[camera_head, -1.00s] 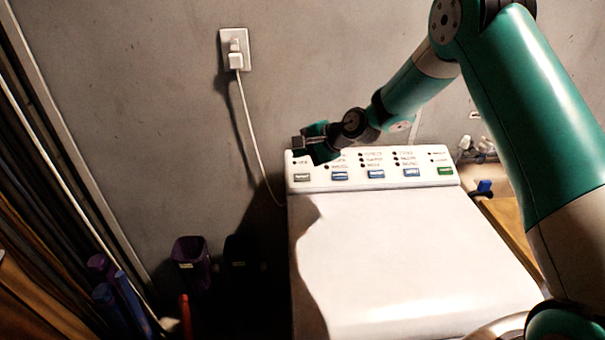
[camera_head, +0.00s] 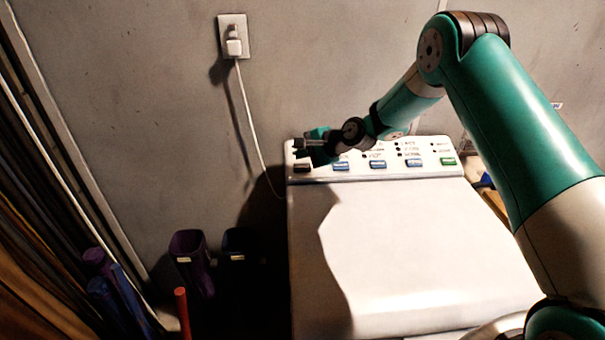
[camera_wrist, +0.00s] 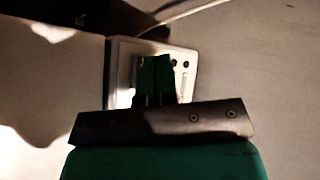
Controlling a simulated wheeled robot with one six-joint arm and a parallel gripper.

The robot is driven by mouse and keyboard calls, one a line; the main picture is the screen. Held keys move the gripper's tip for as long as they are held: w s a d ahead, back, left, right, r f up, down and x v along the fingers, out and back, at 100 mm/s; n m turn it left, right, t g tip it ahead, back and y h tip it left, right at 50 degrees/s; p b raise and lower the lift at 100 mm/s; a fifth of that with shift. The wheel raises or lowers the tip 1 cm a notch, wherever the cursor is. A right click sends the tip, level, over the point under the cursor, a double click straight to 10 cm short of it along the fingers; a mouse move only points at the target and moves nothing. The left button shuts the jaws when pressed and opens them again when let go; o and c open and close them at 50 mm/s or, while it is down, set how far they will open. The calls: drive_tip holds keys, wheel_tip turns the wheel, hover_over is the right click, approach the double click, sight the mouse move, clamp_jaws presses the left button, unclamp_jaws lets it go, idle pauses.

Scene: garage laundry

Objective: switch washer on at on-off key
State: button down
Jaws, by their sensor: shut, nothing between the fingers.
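The white washer (camera_head: 420,240) stands against the wall. Its sloped control panel (camera_head: 325,175) has a row of keys: a dark one (camera_head: 302,168) at the left end, several blue ones (camera_head: 340,166) and a green one (camera_head: 448,161) at the right end. The key labels are too small to read. My gripper (camera_head: 299,145) is shut and empty, over the panel's left end, just above the leftmost key. I cannot tell whether it touches the panel. In the wrist view, the closed green fingers (camera_wrist: 156,78) cover part of the panel (camera_wrist: 122,55).
A white plug (camera_head: 234,46) sits in a wall outlet, its cord hanging left of the washer. Dark bins (camera_head: 188,262) and rolled items (camera_head: 110,280) stand on the floor at the left. The washer's lid is clear, with a shadow on its left side.

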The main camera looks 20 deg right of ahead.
sight(296, 167)
drive_tip(key=shift+w+d+f+b, duration=0.1)
drive_tip(key=shift+w+f+b, duration=0.15)
drive_tip(key=shift+f, duration=0.3)
drive_tip(key=shift+w+f+b, duration=0.2)
drive_tip(key=shift+f+b, duration=0.2)
drive_tip(key=shift+f, duration=0.15)
drive_tip(key=shift+w+d+f+b, duration=0.1)
drive_tip(key=shift+w+f+b, duration=0.15)
drive_tip(key=shift+f, duration=0.3)
idle(0.8)
drive_tip(key=shift+w+f+b, duration=0.15)
drive_tip(key=shift+f+b, duration=0.2)
drive_tip(key=shift+w+f+b, duration=0.15)
drive_tip(key=shift+f+b, duration=0.35)
drive_tip(key=shift+f, duration=0.2)
idle(1.1)
drive_tip(key=shift+r, duration=0.15)
drive_tip(key=shift+s+r+p, duration=0.35)
drive_tip(key=shift+r+p, duration=0.3)
drive_tip(key=shift+r, duration=0.15)
drive_tip(key=shift+r, duration=0.1)
drive_tip(key=r+p, duration=0.1)
drive_tip(key=s+r+p, duration=0.1)
drive_tip(key=r, duration=0.1)
drive_tip(key=s+r+p, duration=0.1)
drive_tip(key=shift+a+r, duration=0.25)
